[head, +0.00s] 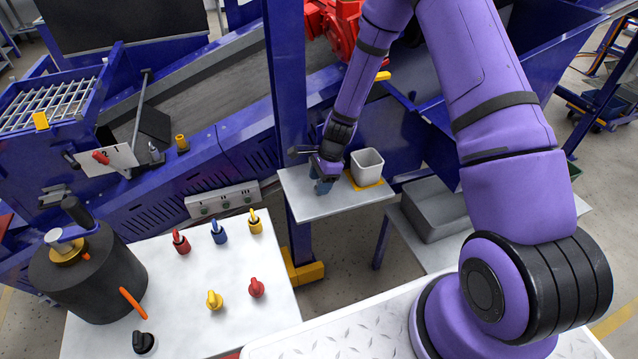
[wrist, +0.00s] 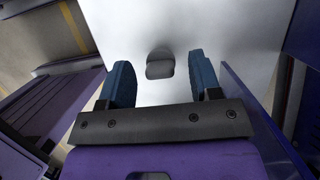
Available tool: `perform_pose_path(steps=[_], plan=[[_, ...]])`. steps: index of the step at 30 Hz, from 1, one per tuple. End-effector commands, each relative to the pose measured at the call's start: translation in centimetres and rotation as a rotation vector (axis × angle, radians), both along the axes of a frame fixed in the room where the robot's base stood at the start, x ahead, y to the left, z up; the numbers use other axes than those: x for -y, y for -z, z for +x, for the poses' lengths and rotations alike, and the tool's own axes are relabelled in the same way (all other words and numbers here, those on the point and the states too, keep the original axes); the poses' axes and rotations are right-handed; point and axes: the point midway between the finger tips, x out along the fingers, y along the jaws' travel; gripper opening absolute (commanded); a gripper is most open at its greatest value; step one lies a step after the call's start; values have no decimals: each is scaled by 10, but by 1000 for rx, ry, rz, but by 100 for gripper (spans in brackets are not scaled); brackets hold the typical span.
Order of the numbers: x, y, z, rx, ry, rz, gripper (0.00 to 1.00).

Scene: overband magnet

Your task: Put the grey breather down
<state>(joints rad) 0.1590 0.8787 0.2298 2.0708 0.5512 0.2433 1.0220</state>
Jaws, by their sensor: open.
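The grey breather (wrist: 160,66) shows in the wrist view as a small, dark grey piece with a rounded end. It appears to stand on the bare metal shelf (wrist: 225,25). My gripper (wrist: 160,62) is open, with one blue finger on each side of the breather and a clear gap to both. In the head view my gripper (head: 322,184) is low over the left part of the shelf (head: 335,205). The breather cannot be made out there behind the gripper.
A pale grey square cup (head: 367,166) stands on a yellow mat (head: 366,184) right of my gripper. A blue post (head: 289,120) rises at the shelf's left. A white table (head: 190,280) holds several coloured knobs and a dark cylinder (head: 90,275). The shelf's front is clear.

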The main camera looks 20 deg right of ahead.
Motion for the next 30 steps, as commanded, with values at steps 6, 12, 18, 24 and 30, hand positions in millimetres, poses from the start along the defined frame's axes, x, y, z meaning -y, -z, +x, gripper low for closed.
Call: perform_pose_path(steps=[6, 12, 18, 24, 30], plan=[[10, -33, 0, 2, 0, -1, 58], [17, -55, 0, 1, -1, 0, 58], [19, -63, 0, 0, 0, 0, 58], [20, -80, 0, 26, -38, -6, 58], [23, -140, -6, 112, -190, -31, 58]])
